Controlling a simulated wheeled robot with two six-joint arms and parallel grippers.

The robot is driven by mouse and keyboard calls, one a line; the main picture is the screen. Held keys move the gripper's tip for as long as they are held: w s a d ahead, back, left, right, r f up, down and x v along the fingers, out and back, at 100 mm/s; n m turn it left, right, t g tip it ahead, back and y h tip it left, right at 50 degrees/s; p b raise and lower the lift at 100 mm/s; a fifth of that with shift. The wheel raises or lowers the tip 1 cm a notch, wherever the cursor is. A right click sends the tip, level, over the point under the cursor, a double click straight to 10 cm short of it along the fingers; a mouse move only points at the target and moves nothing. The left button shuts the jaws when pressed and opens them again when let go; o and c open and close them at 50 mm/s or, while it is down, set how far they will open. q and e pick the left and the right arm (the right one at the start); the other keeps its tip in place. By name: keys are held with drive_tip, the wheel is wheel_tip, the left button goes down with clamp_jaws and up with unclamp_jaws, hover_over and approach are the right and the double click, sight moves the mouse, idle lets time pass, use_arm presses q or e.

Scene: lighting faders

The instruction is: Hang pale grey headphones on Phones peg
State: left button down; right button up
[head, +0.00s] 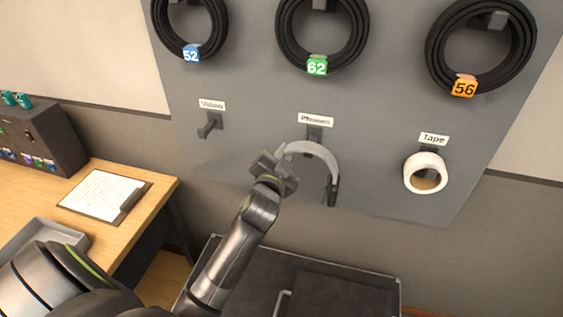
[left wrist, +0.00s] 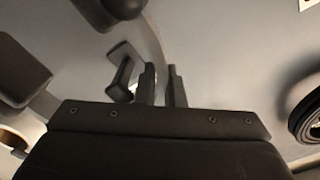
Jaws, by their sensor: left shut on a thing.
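The pale grey headphones (head: 325,156) are in front of the grey board just below the Phones label (head: 316,120), band arched upward, with a dark ear cup (head: 332,192) hanging on the right. My left gripper (head: 281,160) is shut on the left part of the band. The dark Phones peg (head: 314,134) shows just above the band's top; I cannot tell whether the band rests on it. In the left wrist view, the fingers (left wrist: 162,88) close around the pale band (left wrist: 155,42), beside a dark peg (left wrist: 122,75). My right gripper is not in view.
An empty peg (head: 209,126) is left of the headphones. A tape roll (head: 425,173) hangs on the right. Coiled black cables (head: 322,60) hang above. A desk with a clipboard (head: 104,194) is at the left, and a dark cart (head: 345,285) stands below the board.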

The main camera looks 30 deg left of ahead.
use_arm(q)
drive_tip(key=shift+b+x, duration=1.3)
drive_tip(key=shift+x, duration=1.75)
drive_tip(key=shift+f+b, duration=0.6)
drive_tip(key=shift+f, duration=0.45)
drive_tip(key=c, duration=1.5)
unclamp_jaws()
drive_tip(key=shift+s, duration=0.1)
drive_tip(key=shift+o, duration=0.2)
drive_tip(key=shift+f, duration=0.1)
drive_tip(key=b+v, duration=0.3)
drive_tip(key=v, duration=1.4)
drive_tip(key=shift+s, duration=0.2)
